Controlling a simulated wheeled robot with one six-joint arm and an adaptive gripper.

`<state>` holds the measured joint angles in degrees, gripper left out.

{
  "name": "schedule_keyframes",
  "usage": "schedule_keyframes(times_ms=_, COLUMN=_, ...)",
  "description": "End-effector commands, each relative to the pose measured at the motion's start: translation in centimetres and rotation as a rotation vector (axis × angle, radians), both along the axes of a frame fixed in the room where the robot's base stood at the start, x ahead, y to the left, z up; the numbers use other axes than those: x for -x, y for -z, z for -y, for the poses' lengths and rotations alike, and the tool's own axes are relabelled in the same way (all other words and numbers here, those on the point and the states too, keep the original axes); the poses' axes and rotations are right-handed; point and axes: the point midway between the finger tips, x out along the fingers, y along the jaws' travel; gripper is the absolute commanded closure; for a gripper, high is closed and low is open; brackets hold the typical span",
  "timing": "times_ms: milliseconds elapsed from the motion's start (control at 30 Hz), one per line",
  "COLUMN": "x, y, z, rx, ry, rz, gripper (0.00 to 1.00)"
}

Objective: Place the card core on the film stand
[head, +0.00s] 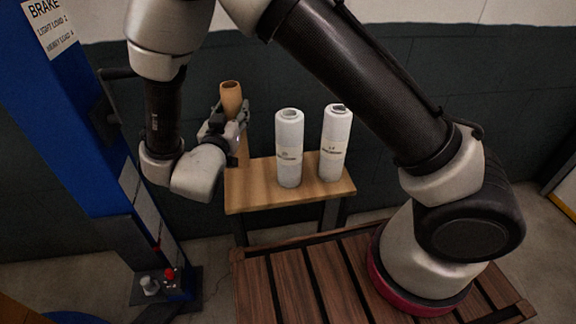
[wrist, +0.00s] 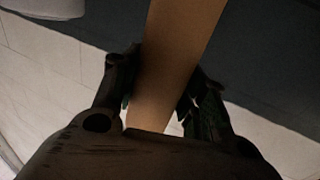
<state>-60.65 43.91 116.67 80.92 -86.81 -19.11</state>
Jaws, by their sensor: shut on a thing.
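The card core (head: 231,93) is a plain brown cardboard tube with an open top, held nearly upright in the head view. In the wrist view the core (wrist: 172,68) runs between the two dark fingers. My gripper (head: 228,123) is shut on it around its middle; the fingers also show in the wrist view (wrist: 160,95). The film stand (head: 247,192) is a small wooden-topped table. The core's lower end shows just behind my gripper, over the stand's left end. I cannot tell whether it touches the top.
Two white labelled rolls, one in the middle (head: 289,148) and one at the right (head: 335,143), stand upright on the stand. A blue machine column (head: 75,110) rises close on the left. A slatted wooden surface (head: 296,285) is in front.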

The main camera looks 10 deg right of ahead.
Motion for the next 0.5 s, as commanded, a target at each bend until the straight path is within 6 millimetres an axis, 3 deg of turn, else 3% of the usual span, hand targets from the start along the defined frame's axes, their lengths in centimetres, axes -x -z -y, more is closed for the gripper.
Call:
schedule_keyframes(times_ms=200, x=0.1, y=4.1, z=0.1, rx=0.004, ry=0.005, rz=-0.003, gripper=0.81)
schedule_keyframes(times_ms=500, x=0.1, y=8.1, z=0.1, rx=0.004, ry=0.004, rz=-0.001, gripper=0.81)
